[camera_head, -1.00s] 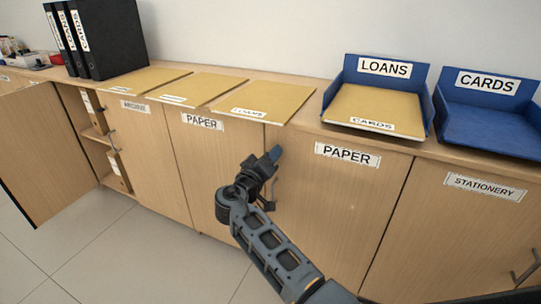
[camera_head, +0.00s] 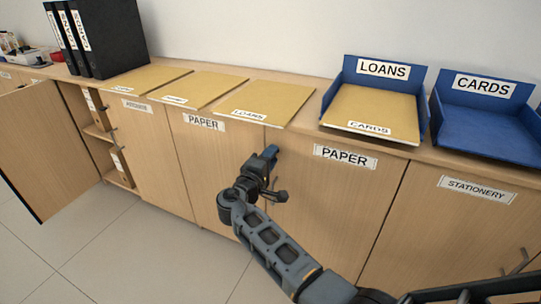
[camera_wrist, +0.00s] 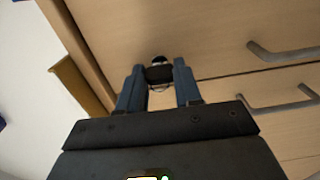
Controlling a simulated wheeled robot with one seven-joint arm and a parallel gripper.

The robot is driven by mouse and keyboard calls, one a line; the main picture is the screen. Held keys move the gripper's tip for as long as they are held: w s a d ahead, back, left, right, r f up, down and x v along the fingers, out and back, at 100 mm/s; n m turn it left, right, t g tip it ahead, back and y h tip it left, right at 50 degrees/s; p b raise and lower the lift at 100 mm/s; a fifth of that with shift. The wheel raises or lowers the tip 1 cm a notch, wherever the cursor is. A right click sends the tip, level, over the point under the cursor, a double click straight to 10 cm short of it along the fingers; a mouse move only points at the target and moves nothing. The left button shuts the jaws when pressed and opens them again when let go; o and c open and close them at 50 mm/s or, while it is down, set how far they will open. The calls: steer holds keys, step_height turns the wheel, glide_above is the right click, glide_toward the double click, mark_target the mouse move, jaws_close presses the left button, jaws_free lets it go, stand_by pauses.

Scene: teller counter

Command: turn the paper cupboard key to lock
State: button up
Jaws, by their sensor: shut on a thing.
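The paper cupboard has two closed wooden doors, a left door (camera_head: 203,165) and a right door (camera_head: 325,205), each with a PAPER label. My gripper (camera_head: 270,153) is at the upper part of the seam between these doors. In the wrist view my gripper (camera_wrist: 158,88) has its two blue fingers on either side of a small dark key (camera_wrist: 158,73), shut on it against the cupboard front. The key's shaft and the lock are mostly hidden, so I cannot tell the key's angle. In the head view my gripper hides the key.
Folders (camera_head: 265,112) lie on the counter above, beside a blue LOANS tray (camera_head: 328,92) and a CARDS tray (camera_head: 480,125). At the left a cupboard door (camera_head: 40,150) stands open. Door handles (camera_wrist: 285,52) stick out near my gripper in the wrist view.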

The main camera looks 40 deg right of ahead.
stand_by(0.4)
steer(key=o, duration=1)
steer(key=shift+o, duration=0.2)
steer(key=shift+a, duration=0.15)
steer(key=p+v, duration=0.1)
steer(key=v, duration=0.6)
steer(key=shift+a, duration=0.25)
steer(key=shift+s, duration=0.1)
